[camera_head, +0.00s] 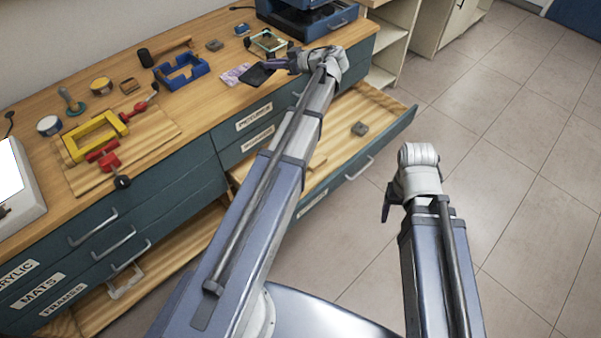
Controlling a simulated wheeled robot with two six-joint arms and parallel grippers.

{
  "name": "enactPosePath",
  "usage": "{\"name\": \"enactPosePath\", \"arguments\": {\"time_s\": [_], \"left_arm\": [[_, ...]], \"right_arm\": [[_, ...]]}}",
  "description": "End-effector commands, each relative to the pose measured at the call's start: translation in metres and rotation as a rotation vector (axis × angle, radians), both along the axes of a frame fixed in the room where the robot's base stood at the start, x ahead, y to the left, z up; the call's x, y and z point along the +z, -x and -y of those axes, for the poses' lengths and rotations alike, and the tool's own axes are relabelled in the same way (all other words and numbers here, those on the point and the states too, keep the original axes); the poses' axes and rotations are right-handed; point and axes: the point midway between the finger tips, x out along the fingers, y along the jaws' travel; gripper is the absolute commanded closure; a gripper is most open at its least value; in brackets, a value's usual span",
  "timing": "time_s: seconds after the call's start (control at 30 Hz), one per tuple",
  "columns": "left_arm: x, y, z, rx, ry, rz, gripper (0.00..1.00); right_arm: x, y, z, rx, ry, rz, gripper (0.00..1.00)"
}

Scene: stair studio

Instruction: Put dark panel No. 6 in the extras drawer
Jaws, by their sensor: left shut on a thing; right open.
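A dark flat panel (257,75) is at the worktop's front edge, right of centre, beside a pink patterned sheet. I cannot read a number on it. My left gripper (276,65) reaches over the worktop from the right and is shut on the dark panel. Whether the panel touches the wood is unclear. An open drawer (372,160) pulls out below the worktop on the right, with a small grey-green block (359,128) inside. Its front label is partly hidden by my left arm and unreadable. My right gripper (387,203) is open over the floor, right of that drawer.
The worktop (200,112) holds a pink sheet (235,75), a blue tray (181,72), a yellow frame (95,137) with red clamps, a mallet (165,52) and small pots. Another drawer (165,255) stands open at lower left. Floor (520,150) at right is clear.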

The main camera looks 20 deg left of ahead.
Motion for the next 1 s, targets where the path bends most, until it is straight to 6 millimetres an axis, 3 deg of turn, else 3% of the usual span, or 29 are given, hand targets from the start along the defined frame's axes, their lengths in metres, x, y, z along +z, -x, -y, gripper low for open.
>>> {"name": "enactPosePath", "arguments": {"time_s": [0.03,0.1,1.0], "left_arm": [[-0.033,0.005,0.005,-0.01,0.0,0.0,1.0],[-0.057,0.01,0.011,-0.024,0.0,-0.001,1.0],[-0.333,0.063,0.084,-0.202,0.0,-0.003,1.0]], "right_arm": [[-0.033,0.0,0.0,0.001,0.0,0.0,0.3],[-0.057,0.0,0.0,0.002,0.001,0.001,0.3],[-0.333,-0.001,0.001,0.014,0.002,0.004,0.3]]}}
